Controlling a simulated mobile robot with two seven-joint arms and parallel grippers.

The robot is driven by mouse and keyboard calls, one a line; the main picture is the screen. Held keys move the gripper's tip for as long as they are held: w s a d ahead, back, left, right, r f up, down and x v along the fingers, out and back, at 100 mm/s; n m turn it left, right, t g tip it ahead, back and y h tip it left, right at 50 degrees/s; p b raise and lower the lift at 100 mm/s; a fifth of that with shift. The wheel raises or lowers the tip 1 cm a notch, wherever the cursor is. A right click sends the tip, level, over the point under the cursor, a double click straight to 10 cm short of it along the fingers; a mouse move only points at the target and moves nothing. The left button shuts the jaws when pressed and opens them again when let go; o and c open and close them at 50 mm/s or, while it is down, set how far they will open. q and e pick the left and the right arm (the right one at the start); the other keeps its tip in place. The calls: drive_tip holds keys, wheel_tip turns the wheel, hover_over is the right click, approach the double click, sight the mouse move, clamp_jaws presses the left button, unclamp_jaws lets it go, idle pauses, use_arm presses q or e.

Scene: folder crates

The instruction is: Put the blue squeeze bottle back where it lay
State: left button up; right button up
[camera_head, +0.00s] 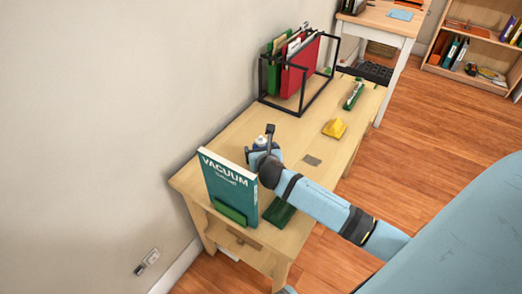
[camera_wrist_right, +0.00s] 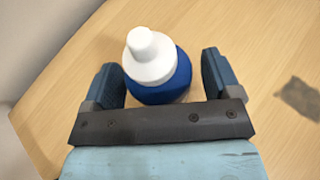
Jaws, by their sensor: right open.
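The blue squeeze bottle (camera_wrist_right: 157,72) with a white cap appears to stand upright on the wooden desk (camera_head: 222,147), seen from above in the right wrist view. In the head view only its white top (camera_head: 260,140) shows clearly, behind my right gripper (camera_head: 264,153). My right gripper is open, and its two fingers (camera_wrist_right: 160,82) are on either side of the bottle. A gap shows between the bottle and each finger. The bottle's base is hidden. My left gripper is not in view.
A teal "VACUUM" book (camera_head: 230,184) stands upright near the desk's front end, close to my right gripper. A black wire rack (camera_head: 300,108) with folders stands against the wall. A yellow object (camera_head: 334,128), a green stapler-like object (camera_head: 353,94) and a grey patch (camera_head: 312,160) are on the desk.

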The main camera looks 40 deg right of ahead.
drive_tip(key=shift+r, duration=0.2)
drive_tip(key=p+v, duration=0.3)
drive_tip(key=v, duration=0.9)
